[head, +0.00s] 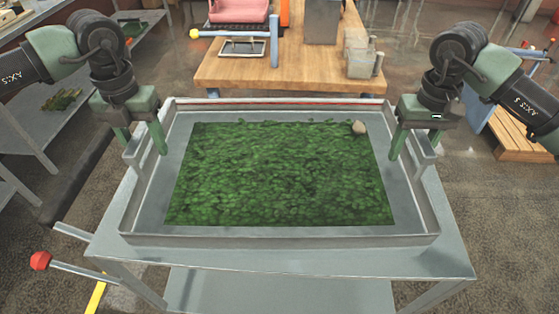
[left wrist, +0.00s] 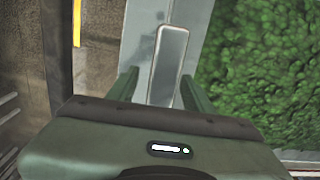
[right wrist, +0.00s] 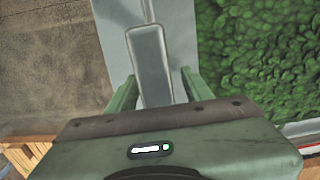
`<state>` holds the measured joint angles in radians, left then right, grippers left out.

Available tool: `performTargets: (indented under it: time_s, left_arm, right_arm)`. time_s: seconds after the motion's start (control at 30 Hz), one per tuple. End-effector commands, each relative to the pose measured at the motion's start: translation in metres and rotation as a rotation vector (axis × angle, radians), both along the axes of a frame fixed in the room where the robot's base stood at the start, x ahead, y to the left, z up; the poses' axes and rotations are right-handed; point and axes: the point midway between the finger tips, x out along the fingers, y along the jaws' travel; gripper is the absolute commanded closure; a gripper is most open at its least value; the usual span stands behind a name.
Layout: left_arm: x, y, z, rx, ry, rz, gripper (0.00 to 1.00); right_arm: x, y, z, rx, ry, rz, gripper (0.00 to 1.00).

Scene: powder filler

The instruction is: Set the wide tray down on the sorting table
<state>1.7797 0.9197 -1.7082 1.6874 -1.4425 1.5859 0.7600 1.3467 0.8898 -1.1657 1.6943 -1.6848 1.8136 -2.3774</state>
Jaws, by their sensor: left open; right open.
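My left gripper (head: 146,142) is open around the tray's left handle (left wrist: 169,65), with a finger on each side. My right gripper (head: 411,147) is open around the right handle (right wrist: 150,62) in the same way. In both wrist views gaps show between fingers and handle.
A wooden workbench (head: 290,68) with a pink scale-like item (head: 238,11), a blue post and clear bins (head: 361,62) stands behind. A red-knobbed lever (head: 40,261) sticks out at the front left. Grey shelving (head: 50,105) is at left, a wooden pallet (head: 520,138) at right.

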Motion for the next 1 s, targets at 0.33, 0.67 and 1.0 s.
performTargets:
  time_s: [0.33, 0.67, 1.0]
  left_arm:
    - [0.0000, 0.0000, -0.0023, 0.000, 0.000, 0.000, 0.57]
    - [0.0001, 0.0003, -0.0019, 0.000, 0.000, 0.001, 1.00]
    - [0.0002, 0.0006, -0.0017, 0.000, -0.001, 0.001, 1.00]
  right_arm:
    - [-0.0001, -0.0003, -0.0024, -0.001, 0.000, 0.000, 0.57]
    - [-0.0001, -0.0005, -0.0021, -0.001, 0.000, 0.000, 1.00]
    - [0.0000, -0.0007, -0.0018, -0.001, 0.000, -0.001, 1.00]
